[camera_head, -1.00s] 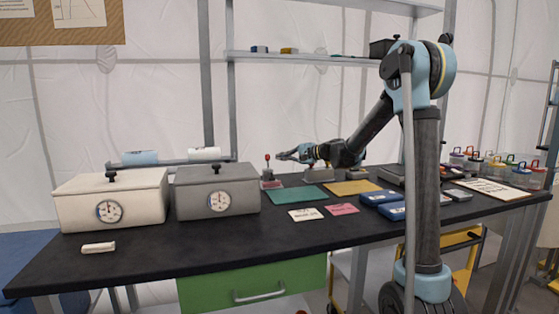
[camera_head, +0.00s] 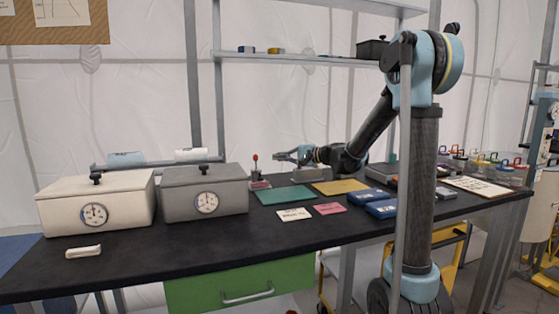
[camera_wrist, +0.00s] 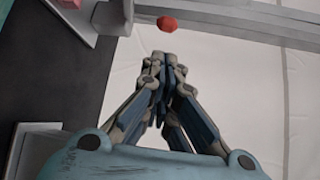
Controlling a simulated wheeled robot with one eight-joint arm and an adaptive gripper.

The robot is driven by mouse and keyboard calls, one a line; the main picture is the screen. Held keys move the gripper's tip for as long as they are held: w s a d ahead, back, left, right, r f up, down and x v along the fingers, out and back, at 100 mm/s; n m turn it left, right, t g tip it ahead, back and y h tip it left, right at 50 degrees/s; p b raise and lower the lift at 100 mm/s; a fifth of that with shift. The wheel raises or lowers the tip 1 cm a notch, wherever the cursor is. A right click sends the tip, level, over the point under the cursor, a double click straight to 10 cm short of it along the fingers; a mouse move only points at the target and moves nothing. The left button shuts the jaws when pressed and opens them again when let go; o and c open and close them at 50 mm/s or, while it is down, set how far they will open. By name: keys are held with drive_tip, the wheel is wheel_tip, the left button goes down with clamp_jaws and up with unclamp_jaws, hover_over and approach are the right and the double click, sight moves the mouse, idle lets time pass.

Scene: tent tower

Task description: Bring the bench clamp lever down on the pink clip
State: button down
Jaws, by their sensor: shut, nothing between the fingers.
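The bench clamp stands at the back of the bench, right of the grey box. Its lever, tipped by a red knob (camera_head: 255,157), stands about upright. The knob also shows in the wrist view (camera_wrist: 167,23), just beyond my fingertips. A small pinkish piece (camera_head: 260,185) lies at the clamp's foot; I cannot tell clip from base there. My gripper (camera_head: 276,156) is shut and empty, its fingers pointing left, close to the right of the knob with a small gap. In the wrist view my gripper (camera_wrist: 160,57) shows its fingertips together.
A grey box (camera_head: 205,203) with a dial and a white box (camera_head: 95,215) stand left of the clamp. A green mat (camera_head: 287,196), a yellow mat (camera_head: 340,187) and blue cases (camera_head: 381,209) lie to the right. The front of the black bench is mostly clear.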

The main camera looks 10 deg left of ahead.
drive_tip(key=x, duration=0.8)
drive_tip(key=shift+a, duration=0.1)
drive_tip(key=shift+s+d, duration=0.2)
drive_tip(key=shift+s, duration=0.55)
